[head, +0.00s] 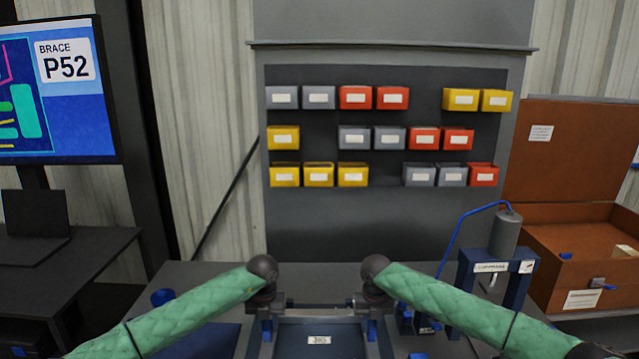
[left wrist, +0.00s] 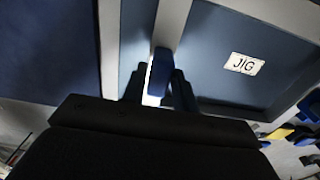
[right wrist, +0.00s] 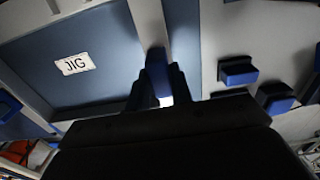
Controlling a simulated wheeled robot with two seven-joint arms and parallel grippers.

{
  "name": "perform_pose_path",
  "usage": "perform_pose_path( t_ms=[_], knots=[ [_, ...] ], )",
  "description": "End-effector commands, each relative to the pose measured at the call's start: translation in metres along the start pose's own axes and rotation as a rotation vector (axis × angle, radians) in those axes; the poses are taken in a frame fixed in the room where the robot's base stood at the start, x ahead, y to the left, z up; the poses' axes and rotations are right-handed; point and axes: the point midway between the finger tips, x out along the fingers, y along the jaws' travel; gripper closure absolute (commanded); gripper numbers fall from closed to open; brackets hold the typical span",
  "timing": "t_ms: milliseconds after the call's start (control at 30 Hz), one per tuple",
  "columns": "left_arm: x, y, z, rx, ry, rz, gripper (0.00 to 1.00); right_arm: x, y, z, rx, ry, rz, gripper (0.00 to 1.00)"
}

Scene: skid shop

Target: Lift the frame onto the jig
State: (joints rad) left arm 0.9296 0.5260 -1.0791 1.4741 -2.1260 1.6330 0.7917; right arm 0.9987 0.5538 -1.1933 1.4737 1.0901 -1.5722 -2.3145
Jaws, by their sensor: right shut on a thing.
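A grey frame shows as pale bars beside the dark blue jig (head: 300,349), in the left wrist view (left wrist: 172,28) and the right wrist view (right wrist: 148,20). The jig's JIG label lies between my two grippers. My left gripper (head: 266,328) is at the frame's left side, its fingers apart around a blue grip tab (left wrist: 160,74). My right gripper (head: 372,328) is shut on the matching blue tab (right wrist: 157,64) at the right side. I cannot tell whether the frame touches the jig below. The frame's near end is out of view.
A blue press-like stand (head: 497,268) with a grey cylinder is right of the jig. Small blue blocks (right wrist: 238,73) lie on the bench near my right gripper. A bin rack (head: 390,225) stands behind, an open brown case (head: 560,245) at right, a P52 screen (head: 60,100) at left.

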Motion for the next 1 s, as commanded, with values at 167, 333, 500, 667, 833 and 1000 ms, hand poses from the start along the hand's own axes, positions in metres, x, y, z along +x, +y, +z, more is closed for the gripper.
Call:
perform_pose_path(
  t_ms=[167,333,500,667,833,1000],
  knots=[
    [-0.0001,0.0000,0.0000,0.000,0.000,0.000,0.53,-0.0012,0.0004,0.0005,0.000,-0.001,0.001,1.00],
    [0.0011,0.0004,-0.0005,0.000,0.002,0.001,0.51,-0.0013,0.0003,0.0006,0.000,-0.002,0.002,1.00],
    [0.0007,0.0004,-0.0003,0.000,0.001,0.001,0.51,-0.0014,0.0003,0.0007,0.000,-0.002,0.001,0.70],
    [0.0004,0.0003,-0.0003,0.000,0.001,0.001,0.51,-0.0011,0.0002,0.0005,0.000,-0.002,0.001,0.53],
    [0.0005,0.0003,-0.0002,0.000,0.001,0.001,0.51,0.0003,-0.0002,0.0000,0.000,0.000,0.000,0.51],
    [0.0004,0.0002,-0.0002,0.000,0.001,0.001,0.51,0.0000,-0.0001,0.0001,0.000,0.000,0.000,0.51]
  ],
)
